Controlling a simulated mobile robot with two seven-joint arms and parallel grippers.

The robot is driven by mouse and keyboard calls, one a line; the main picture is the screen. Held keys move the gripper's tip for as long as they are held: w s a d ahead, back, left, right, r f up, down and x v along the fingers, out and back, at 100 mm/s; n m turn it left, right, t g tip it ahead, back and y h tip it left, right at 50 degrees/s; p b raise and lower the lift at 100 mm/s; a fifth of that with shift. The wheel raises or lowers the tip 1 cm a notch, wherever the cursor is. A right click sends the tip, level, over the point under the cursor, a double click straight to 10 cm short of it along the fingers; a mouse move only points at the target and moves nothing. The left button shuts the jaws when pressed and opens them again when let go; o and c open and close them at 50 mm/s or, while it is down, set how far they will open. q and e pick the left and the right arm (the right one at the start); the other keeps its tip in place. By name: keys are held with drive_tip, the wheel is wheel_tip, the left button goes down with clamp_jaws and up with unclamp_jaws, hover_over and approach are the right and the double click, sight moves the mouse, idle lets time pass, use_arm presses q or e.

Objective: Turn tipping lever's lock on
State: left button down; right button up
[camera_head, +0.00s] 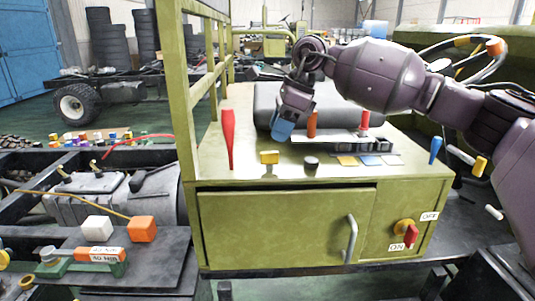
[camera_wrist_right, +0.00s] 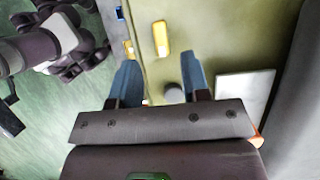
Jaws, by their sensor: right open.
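The olive control box (camera_head: 285,225) carries several controls; no label names the tipping lever or its lock. A tall red lever (camera_head: 228,138) stands upright at its left. A yellow block (camera_head: 269,157) and a dark round knob (camera_head: 311,162) sit near the front edge; an orange lever (camera_head: 311,122) and a red lever (camera_head: 364,119) stand behind. My right gripper (camera_head: 283,128) points down above the top, between the tall red lever and the orange one. In the wrist view it (camera_wrist_right: 158,68) is open and empty, with the yellow block (camera_wrist_right: 161,38) and grey knob (camera_wrist_right: 173,90) beyond its blue fingers.
A red switch on a yellow base (camera_head: 407,230) with ON and OFF labels and a handle (camera_head: 351,238) are on the box's front. Olive rails (camera_head: 187,110) rise at the left. A blue-handled lever (camera_head: 435,150) stands at the right edge. White and orange cubes (camera_head: 141,229) lie left.

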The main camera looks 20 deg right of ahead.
sight(268, 152)
drive_tip(key=x, duration=0.7)
drive_tip(key=shift+b, duration=0.3)
drive_tip(key=shift+r, duration=0.1)
clamp_jaws()
